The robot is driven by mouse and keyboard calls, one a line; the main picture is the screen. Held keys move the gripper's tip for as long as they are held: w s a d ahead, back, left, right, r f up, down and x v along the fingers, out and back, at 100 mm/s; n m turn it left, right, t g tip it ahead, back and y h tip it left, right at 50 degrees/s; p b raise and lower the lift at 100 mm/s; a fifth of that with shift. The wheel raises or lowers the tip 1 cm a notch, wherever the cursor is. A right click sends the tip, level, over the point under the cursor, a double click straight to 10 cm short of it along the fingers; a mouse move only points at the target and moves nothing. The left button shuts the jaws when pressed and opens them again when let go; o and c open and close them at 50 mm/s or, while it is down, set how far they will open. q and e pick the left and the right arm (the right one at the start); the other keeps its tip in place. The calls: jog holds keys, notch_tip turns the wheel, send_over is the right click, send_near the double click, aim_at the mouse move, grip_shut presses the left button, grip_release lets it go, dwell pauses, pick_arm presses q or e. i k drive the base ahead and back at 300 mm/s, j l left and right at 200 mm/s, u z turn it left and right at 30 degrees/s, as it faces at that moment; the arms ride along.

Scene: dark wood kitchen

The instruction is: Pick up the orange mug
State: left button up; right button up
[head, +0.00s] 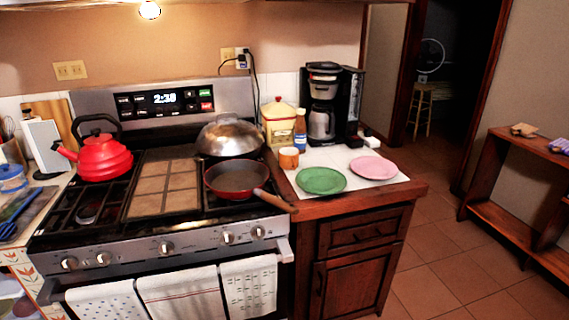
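The orange mug (289,158) is small and stands upright on the white mat on the counter right of the stove. It is just behind and left of the green plate (321,181), and to the right of the red frying pan (236,181). A metal domed lid stands behind the pan, and a bottle stands behind the mug. I cannot make out a handle on the mug. Neither of my grippers shows in the head view.
A pink plate (374,168) lies right of the green one. The coffee maker (333,107), a yellow canister (278,124) and a bottle (300,131) stand at the back. The pan's wooden handle (275,200) points toward the counter's front edge. A red kettle (102,157) is on the stove.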

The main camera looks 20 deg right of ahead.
aim_at(290, 160)
jog(key=i+l+u, duration=0.1)
jog(key=u, duration=0.5)
jog(key=l+u, duration=0.25)
jog(key=l, duration=0.3)
jog(key=l+u, duration=0.3)
jog(key=l, duration=0.3)
jog(key=l+u, duration=0.1)
jog(key=l, duration=1)
